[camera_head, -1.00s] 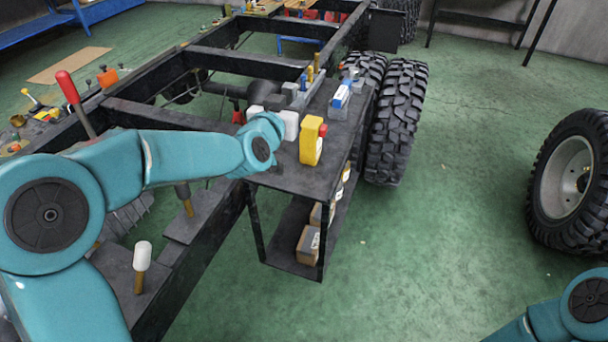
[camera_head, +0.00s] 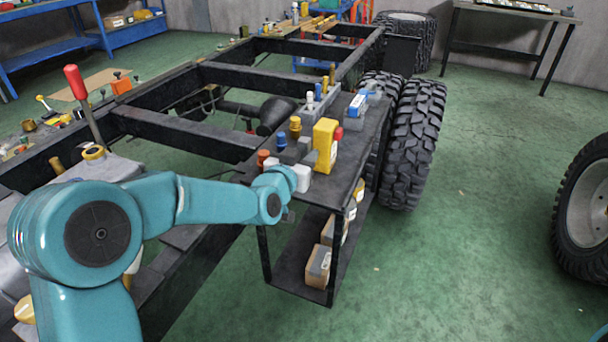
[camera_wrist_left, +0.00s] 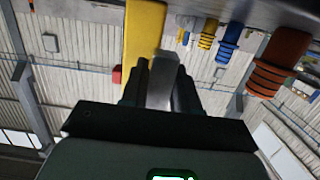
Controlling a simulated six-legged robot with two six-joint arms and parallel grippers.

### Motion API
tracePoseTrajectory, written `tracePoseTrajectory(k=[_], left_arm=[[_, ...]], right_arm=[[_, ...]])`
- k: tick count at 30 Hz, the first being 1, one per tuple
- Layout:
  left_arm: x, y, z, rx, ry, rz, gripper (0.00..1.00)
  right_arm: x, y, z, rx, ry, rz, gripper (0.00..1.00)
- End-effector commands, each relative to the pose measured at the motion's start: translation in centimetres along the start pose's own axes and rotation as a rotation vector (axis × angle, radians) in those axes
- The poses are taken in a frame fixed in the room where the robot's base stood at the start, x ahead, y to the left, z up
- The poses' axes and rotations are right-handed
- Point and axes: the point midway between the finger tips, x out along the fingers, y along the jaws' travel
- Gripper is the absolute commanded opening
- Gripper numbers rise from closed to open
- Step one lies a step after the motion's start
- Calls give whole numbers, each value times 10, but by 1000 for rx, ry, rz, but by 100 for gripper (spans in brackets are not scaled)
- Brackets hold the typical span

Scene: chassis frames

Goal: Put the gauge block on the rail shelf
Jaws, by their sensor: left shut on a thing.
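The gauge block looks like a pale grey block (camera_wrist_left: 162,82) in the left wrist view, held between the dark fingers of my left gripper (camera_wrist_left: 160,88). In the head view my left gripper (camera_head: 288,214) is mostly hidden behind its own wrist, at the front left edge of the rail shelf. The rail shelf (camera_head: 290,276) is a black two-level rack beside the chassis rail. Whether the block touches the shelf cannot be told. My right gripper is out of view.
Cardboard boxes (camera_head: 317,266) sit on the lower level. Large tyres (camera_head: 414,145) stand beyond.

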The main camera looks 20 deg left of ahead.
Motion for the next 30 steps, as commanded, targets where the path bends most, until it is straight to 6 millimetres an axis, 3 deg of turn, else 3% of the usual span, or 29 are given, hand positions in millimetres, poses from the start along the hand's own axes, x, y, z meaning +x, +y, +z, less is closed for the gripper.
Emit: tracePoseTrajectory(k=[7,18,19,21,30], left_arm=[[6,0,38,0,-3,0,6],[6,0,43,0,0,1,6],[6,0,43,0,-1,1,33],[6,0,42,0,-1,1,55],[6,0,40,0,-1,1,55]], right_arm=[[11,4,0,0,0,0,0],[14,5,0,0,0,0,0],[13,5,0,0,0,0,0],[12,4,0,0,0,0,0],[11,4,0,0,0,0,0]])
